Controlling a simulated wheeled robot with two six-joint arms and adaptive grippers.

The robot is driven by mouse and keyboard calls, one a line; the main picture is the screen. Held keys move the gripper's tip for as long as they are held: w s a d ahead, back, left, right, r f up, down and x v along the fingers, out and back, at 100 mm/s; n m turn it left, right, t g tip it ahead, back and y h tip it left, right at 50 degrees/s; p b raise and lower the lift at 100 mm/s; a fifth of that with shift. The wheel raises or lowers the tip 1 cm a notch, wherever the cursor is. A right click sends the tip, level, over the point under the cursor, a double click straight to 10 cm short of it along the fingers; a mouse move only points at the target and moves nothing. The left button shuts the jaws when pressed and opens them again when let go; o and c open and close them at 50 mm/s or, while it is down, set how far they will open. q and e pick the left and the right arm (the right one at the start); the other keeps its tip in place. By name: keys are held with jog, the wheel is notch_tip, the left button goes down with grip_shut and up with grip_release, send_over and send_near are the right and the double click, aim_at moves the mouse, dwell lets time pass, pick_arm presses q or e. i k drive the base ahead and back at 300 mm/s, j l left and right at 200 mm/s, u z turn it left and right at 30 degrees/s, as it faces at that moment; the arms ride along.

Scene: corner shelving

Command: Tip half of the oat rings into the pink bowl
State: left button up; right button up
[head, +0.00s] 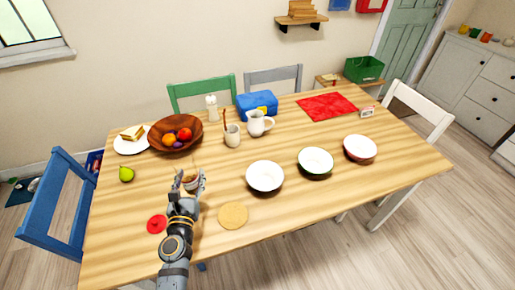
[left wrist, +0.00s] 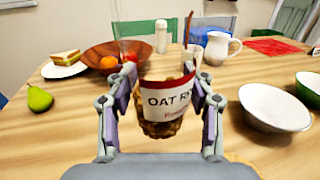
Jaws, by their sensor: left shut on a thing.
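My left gripper (head: 190,180) is shut on the oat rings jar (left wrist: 168,112), a clear tub with a white and red label reading "OAT R...". It also shows in the head view (head: 191,184). The jar is upright and brown rings fill its lower part. Three white-lined bowls stand in a row to the right. The nearest bowl (head: 265,176) has an outside too dark to name; the middle bowl (head: 316,161) looks green outside. The far right bowl (head: 360,148) looks reddish outside and may be the pink one. My right gripper is not in view.
A red lid (head: 157,224) and a round tan mat (head: 233,215) lie near the front edge. A wooden fruit bowl (head: 160,146), white pitcher (head: 257,124), mug (head: 232,136) and blue box (head: 258,104) stand behind. A green pear (head: 126,174) is at left.

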aim_at(358, 147)
jog(key=l+z, duration=0.2)
jog(key=l, duration=0.25)
jog(key=i+l+z, duration=0.1)
jog(key=l+z, duration=0.15)
jog(key=l, duration=0.15)
jog(key=i+l+z, duration=0.2)
jog(key=l, duration=0.25)
jog(key=i+l+z, duration=0.1)
jog(key=l+z, duration=0.15)
jog(key=l, duration=0.15)
jog(key=i+l+z, duration=0.2)
jog(key=l, duration=0.2)
